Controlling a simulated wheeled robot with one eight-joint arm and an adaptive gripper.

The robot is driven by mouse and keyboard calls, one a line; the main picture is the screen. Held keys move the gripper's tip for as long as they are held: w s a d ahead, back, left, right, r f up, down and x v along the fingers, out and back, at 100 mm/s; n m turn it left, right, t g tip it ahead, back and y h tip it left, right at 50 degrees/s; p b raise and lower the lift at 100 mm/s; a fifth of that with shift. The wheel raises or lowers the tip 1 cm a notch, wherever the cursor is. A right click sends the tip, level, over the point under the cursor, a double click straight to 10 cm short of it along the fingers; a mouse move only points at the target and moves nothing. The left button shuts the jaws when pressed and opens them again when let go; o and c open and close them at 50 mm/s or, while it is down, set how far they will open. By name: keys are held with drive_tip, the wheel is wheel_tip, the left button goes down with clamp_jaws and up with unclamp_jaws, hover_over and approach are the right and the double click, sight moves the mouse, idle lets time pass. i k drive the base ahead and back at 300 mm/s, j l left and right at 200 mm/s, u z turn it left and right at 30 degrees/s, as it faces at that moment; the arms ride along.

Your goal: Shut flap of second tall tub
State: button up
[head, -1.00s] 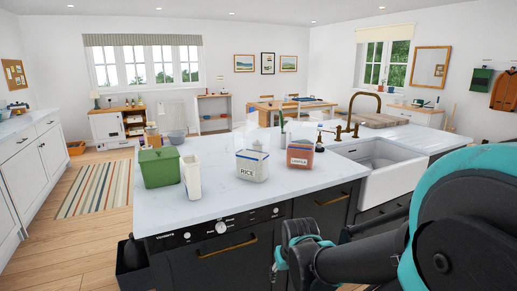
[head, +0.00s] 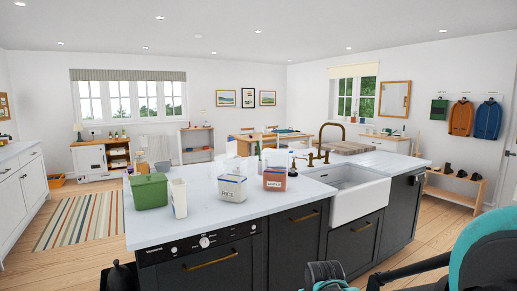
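A white tub labelled RICE (head: 232,188) and a reddish tub with a white label (head: 274,179) stand upright side by side on the island worktop. A pale, see-through shape shows above and behind them, perhaps raised flaps; I cannot tell which tub it belongs to. A tall, narrow white container (head: 179,199) stands to the left of the RICE tub. My arm shows at the bottom right and bottom middle, in front of the island and apart from the tubs. My gripper's fingers do not show.
A green lidded box (head: 149,191) stands at the worktop's left end. A white sink (head: 357,192) with a brass tap (head: 325,140) is to the right. The worktop (head: 215,215) is clear in front of the tubs. Open wooden floor lies left of the island.

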sight(231, 185)
drive_tip(key=i+j+z, duration=0.1)
drive_tip(key=j+z, duration=0.5)
drive_tip(key=z, duration=0.15)
drive_tip(key=j+z, duration=0.4)
drive_tip(key=k+j, duration=0.1)
drive_tip(key=j, duration=1.35)
drive_tip(key=k+j, duration=0.15)
drive_tip(key=j, duration=1.3)
drive_tip(key=k, duration=0.05)
